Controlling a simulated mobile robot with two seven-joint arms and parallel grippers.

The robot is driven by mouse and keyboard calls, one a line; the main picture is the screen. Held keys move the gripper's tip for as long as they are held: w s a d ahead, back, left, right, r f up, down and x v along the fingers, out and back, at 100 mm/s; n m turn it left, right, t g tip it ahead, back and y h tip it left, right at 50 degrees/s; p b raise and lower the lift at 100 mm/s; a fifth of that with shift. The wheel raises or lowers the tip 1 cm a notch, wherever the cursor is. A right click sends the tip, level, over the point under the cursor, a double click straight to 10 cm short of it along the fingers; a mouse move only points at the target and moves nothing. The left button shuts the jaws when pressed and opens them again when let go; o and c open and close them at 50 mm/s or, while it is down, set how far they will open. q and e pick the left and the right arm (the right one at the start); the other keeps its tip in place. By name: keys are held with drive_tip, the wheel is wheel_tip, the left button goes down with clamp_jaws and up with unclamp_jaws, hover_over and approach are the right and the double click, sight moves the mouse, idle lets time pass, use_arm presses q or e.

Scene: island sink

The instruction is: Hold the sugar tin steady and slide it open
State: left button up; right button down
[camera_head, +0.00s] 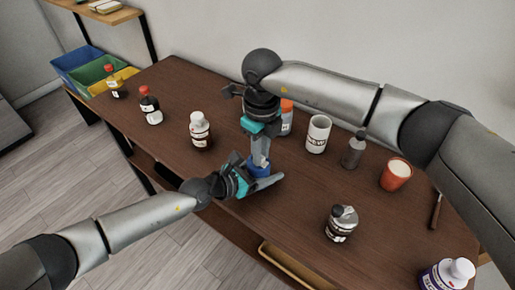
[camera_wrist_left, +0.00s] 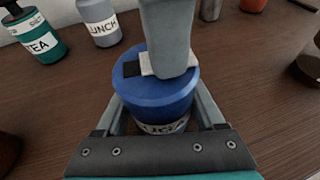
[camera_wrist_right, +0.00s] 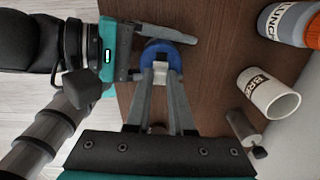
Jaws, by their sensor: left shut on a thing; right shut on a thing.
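The sugar tin (camera_head: 260,170) is a small blue round tin standing upright on the brown table. In the left wrist view the tin (camera_wrist_left: 165,92) shows a blue lid with a light and a dark piece on top, and a partly hidden label. My left gripper (camera_head: 262,180) has its fingers on both sides of the tin's body. My right gripper (camera_head: 261,165) reaches down from above, and its fingers are closed on the light piece on the lid (camera_wrist_right: 158,72). The right fingers hide part of the lid.
A white mug (camera_head: 318,134), a grey bottle (camera_head: 354,150) and an orange cup (camera_head: 396,174) stand to the right. A white-capped bottle (camera_head: 200,131) stands to the left. A dark jar (camera_head: 341,224) stands near the front. The table between tin and jar is clear.

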use_arm(q)
drive_tip(key=shift+a, duration=0.1)
use_arm(e)
drive_tip(key=c, duration=0.8)
unclamp_jaws()
drive_tip(key=shift+o, duration=0.2)
wheel_tip(320, 180, up, 12)
use_arm(q)
drive_tip(key=o, duration=1.5)
drive_tip(key=shift+c, duration=0.2)
